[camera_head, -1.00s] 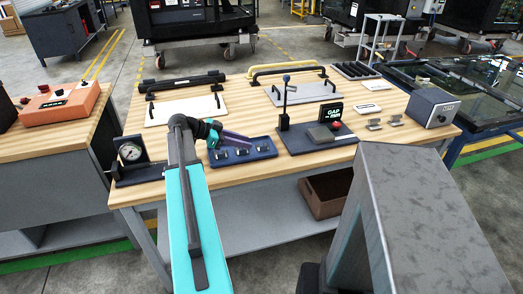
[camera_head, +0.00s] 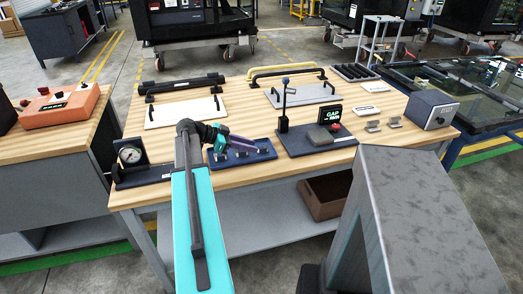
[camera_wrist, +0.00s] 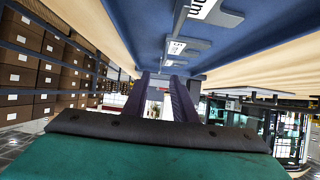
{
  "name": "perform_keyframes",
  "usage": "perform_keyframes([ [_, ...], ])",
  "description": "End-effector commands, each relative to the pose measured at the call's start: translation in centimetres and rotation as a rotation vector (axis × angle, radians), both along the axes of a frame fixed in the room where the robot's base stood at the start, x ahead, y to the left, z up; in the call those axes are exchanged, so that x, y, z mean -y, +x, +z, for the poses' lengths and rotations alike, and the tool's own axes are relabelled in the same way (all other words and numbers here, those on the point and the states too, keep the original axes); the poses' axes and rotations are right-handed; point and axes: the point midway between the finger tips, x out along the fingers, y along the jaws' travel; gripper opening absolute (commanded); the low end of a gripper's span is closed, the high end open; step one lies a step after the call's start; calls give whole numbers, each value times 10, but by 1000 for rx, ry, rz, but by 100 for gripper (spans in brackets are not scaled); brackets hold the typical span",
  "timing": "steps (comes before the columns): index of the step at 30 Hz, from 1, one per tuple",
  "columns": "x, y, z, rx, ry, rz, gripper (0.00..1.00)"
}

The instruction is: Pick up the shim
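Several small grey shims sit in a row on a dark blue tray (camera_head: 230,163) near the front of the wooden bench. In the wrist view the grey shims (camera_wrist: 178,58) with white labels stand out from the blue tray (camera_wrist: 245,50) at the top of the picture. One label ends in "mm"; the rest is cut off. My gripper (camera_head: 252,147) has purple fingers and reaches low over the tray, hiding part of the row. In the wrist view my gripper (camera_wrist: 164,80) has its fingers apart, with background showing between them. I cannot tell whether a shim lies between the tips.
A dial gauge (camera_head: 131,155) on a dark stand is left of the tray. A gap-gauge fixture (camera_head: 305,141) with an upright lever stands to the right. White plates with handles lie behind. A dark box (camera_head: 431,109) sits at the right end.

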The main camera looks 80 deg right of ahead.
Motion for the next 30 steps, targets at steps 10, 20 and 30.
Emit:
perform_keyframes([
  [10,14,-31,-16,-1,1,0,25],
  [20,17,-38,-21,0,0,2,25],
  [30,17,-37,-21,0,0,2,25],
])
